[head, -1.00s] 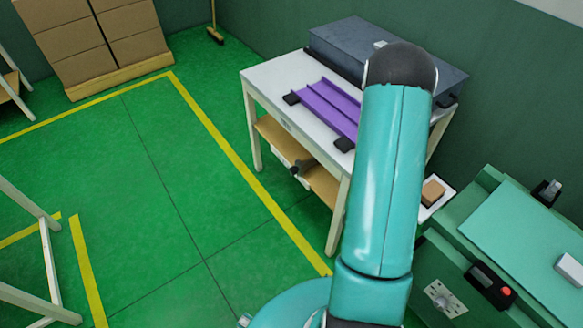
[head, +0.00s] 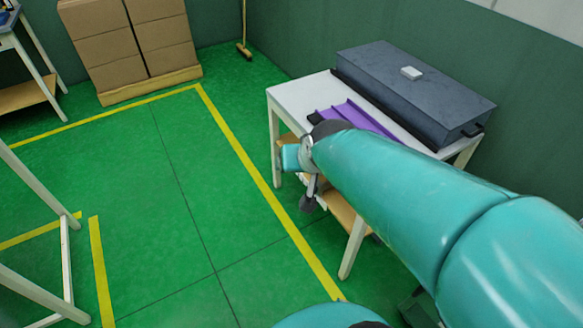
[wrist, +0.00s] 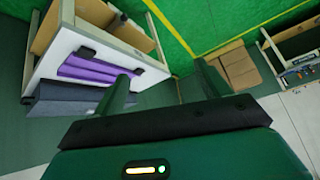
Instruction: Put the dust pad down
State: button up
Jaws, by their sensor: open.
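My gripper (wrist: 163,75) is open in the wrist view, its two dark green fingers apart with nothing visible between them. In the head view my arm reaches toward the table, and its own links hide the jaws. A small white block (head: 411,73) lies on top of the dark grey case (head: 425,98); I cannot tell whether it is the dust pad. The case stands at the back of the white table (head: 293,97). It also shows in the wrist view (wrist: 62,97), where no pad can be made out.
A purple channel-shaped part (head: 368,117) lies on the table in front of the case. Stacked cartons (head: 135,38) stand at the back, with a broom (head: 244,30) nearby. A white-legged stand (head: 45,190) is at the left. The green floor between yellow lines is clear.

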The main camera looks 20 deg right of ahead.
jog(key=s+a+r+n+g, duration=0.1)
jog(key=s+a+r+n, duration=0.2)
jog(key=s, duration=0.7)
jog(key=shift+a+r+g, duration=0.4)
jog(key=shift+a+r, duration=0.25)
jog(key=shift+r, duration=0.3)
jog(key=shift+s, duration=0.1)
jog(key=c, duration=0.9)
jog(key=shift+d, duration=0.2)
